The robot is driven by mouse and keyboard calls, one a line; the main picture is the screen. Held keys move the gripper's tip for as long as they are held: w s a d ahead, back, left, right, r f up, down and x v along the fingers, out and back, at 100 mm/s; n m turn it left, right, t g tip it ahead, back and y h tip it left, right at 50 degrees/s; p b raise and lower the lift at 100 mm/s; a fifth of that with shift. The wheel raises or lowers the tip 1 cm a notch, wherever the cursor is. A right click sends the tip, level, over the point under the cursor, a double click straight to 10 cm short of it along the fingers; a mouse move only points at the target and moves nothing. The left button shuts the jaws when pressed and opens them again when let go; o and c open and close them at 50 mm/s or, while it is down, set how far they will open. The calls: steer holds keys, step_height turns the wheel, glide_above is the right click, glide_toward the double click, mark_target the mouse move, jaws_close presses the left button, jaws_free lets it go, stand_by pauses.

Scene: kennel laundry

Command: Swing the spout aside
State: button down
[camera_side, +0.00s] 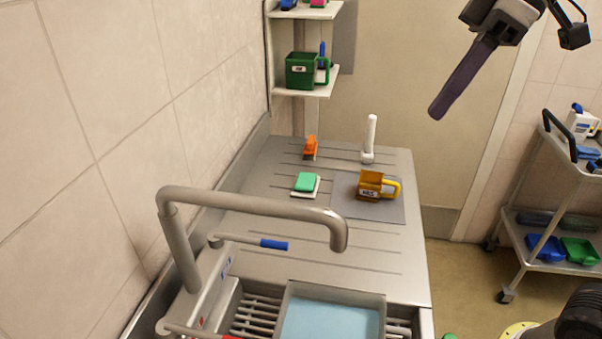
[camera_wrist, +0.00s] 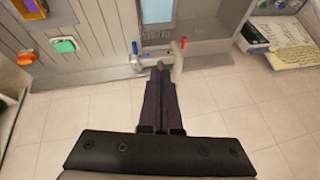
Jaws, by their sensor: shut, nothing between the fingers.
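The spout (camera_side: 265,203) is a grey gooseneck tap. In the side view it rises at the left of the sink and its arm reaches right, its bent outlet hanging over a basin of pale blue water (camera_side: 330,318). A blue-tipped lever (camera_side: 262,243) and a red-tipped lever (camera_side: 205,331) stand by its base. My gripper (camera_side: 437,113) is high at the upper right, well apart from the spout, with dark purple fingers shut and empty. In the wrist view my gripper (camera_wrist: 161,68) points at the tap area, and its fingers overlap part of the spout (camera_wrist: 178,58).
On the drainboard are an orange jug (camera_side: 370,187) on a grey mat, a green-topped block (camera_side: 306,182), an orange brush (camera_side: 310,147) and a white upright object (camera_side: 369,140). A tiled wall runs along the left. A trolley (camera_side: 545,190) stands at the right.

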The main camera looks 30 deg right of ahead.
steer(key=w+a+f+n+g+y, duration=0.1)
steer(key=w+a+g, duration=0.15)
steer(key=w, duration=0.35)
steer(key=w+a+f+n+g, duration=0.1)
steer(key=w+a, duration=0.3)
steer(key=w, duration=0.2)
steer(key=s+a+f, duration=0.3)
steer(key=a+f, duration=0.5)
steer(key=f, duration=0.1)
steer(key=shift+s+a, duration=0.2)
steer(key=shift+a, duration=0.1)
steer(key=shift+t, duration=0.25)
